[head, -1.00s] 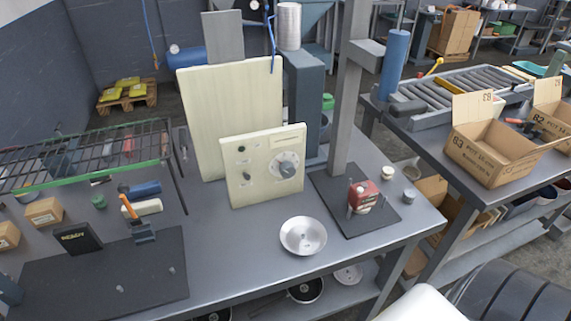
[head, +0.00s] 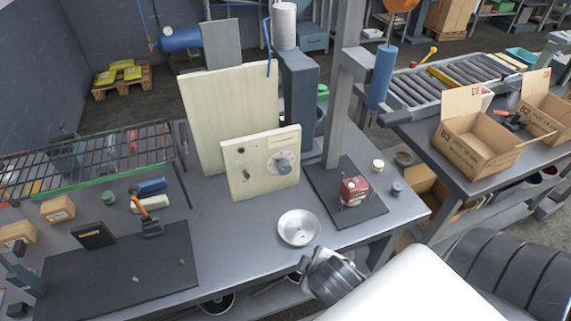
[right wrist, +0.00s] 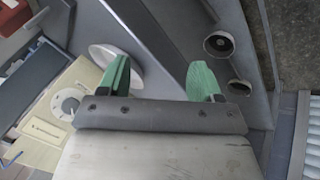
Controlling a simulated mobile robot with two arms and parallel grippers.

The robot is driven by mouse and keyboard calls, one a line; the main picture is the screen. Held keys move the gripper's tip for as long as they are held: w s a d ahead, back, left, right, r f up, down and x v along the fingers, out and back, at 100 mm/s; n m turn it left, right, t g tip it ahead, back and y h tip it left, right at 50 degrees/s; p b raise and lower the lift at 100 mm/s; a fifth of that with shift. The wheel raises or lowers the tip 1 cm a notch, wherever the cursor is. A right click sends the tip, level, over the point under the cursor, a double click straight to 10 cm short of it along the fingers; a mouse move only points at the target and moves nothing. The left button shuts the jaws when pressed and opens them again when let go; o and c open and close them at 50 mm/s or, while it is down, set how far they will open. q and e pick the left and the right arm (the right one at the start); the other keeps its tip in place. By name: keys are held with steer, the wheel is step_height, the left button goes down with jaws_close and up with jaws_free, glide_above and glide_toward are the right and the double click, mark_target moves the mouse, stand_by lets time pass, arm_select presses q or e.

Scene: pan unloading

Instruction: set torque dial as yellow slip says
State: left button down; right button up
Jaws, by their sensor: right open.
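The torque dial (head: 283,165) is a round grey knob on a pale scale, set at the right of a cream control panel (head: 240,187) standing on the grey bench. It also shows at the left of the right wrist view (right wrist: 68,103); its setting is too small to read. I cannot make out a yellow slip in either view. My right gripper shows in the right wrist view (right wrist: 160,78) with its green fingers apart and nothing between them. In the head view my right wrist is near the bench's front edge, in front of the panel and apart from it. My left gripper is not in view.
A shiny round dish (head: 298,228) lies on the bench between the panel and my right arm. A red block (head: 354,190) stands on a dark plate beside a grey post (head: 345,110). A wire rack (head: 90,160) is at left. Open cartons (head: 478,150) stand on the right bench.

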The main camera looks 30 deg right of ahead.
mark_target(286, 172)
steer(key=w+d+r+n+t+h, duration=0.1)
steer(key=n, duration=0.1)
steer(key=w+d+r+n+t+h, duration=0.1)
steer(key=w+d+r+n, duration=0.1)
steer(key=shift+w+d+t, duration=0.2)
steer(key=shift+d+t, duration=0.1)
steer(key=w+r+n+t, duration=0.1)
steer(key=n, duration=0.1)
steer(key=w+d+r+n+t+h, duration=0.1)
steer(key=n, duration=0.1)
steer(key=w+d+r+n+t+h, duration=0.1)
steer(key=n, duration=0.1)
steer(key=shift+w+d+n, duration=0.25)
steer(key=shift+w+n, duration=0.05)
steer(key=shift+n, duration=0.1)
steer(key=w+n+t+y, duration=0.1)
steer(key=w+n+t, duration=0.1)
steer(key=w+n, duration=0.3)
steer(key=w+r+n+t+y+p, duration=0.1)
steer(key=w+n+t, duration=0.1)
steer(key=w+n, duration=0.3)
steer(key=w+d+n+t+p, duration=0.1)
steer(key=w+n, duration=0.4)
steer(key=n, duration=0.2)
steer(key=shift+w+r+n+t+y, duration=0.25)
steer(key=shift+w+n+t+y, duration=0.05)
steer(key=shift+t+y, duration=0.1)
steer(key=c, duration=0.9)
